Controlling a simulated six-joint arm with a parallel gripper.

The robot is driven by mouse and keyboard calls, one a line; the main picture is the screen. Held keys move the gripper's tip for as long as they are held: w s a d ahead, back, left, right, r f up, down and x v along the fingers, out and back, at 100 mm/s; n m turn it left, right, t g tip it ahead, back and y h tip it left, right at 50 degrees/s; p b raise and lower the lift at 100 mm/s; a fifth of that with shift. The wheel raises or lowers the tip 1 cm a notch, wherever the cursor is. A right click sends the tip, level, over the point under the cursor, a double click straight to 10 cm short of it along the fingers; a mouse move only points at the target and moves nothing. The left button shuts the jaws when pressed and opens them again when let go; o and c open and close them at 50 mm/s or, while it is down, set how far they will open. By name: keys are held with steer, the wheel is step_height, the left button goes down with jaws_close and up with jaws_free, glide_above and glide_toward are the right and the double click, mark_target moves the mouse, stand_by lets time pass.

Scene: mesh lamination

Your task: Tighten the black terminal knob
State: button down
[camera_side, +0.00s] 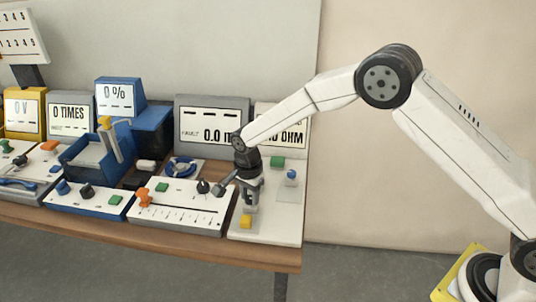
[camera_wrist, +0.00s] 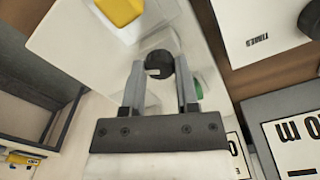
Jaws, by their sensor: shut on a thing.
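The black terminal knob (camera_wrist: 158,61) shows in the wrist view as a dark round cap between the two finger ends. My gripper (camera_wrist: 160,72) is shut on it, one finger on each side. In the side view my gripper (camera_side: 249,203) points down over the white panel (camera_side: 275,230) at the right end of the bench.
A slider panel (camera_side: 180,217) with an orange knob (camera_side: 144,197) and a black knob (camera_side: 203,186) stands close left. Display boxes (camera_side: 212,122) stand behind.

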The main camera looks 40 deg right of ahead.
mark_target(250, 197)
steer(key=m, duration=0.7)
stand_by(0.5)
steer(key=shift+c, duration=1.8)
jaws_free()
steer(key=shift+r, duration=0.1)
steer(key=shift+r, duration=3.85)
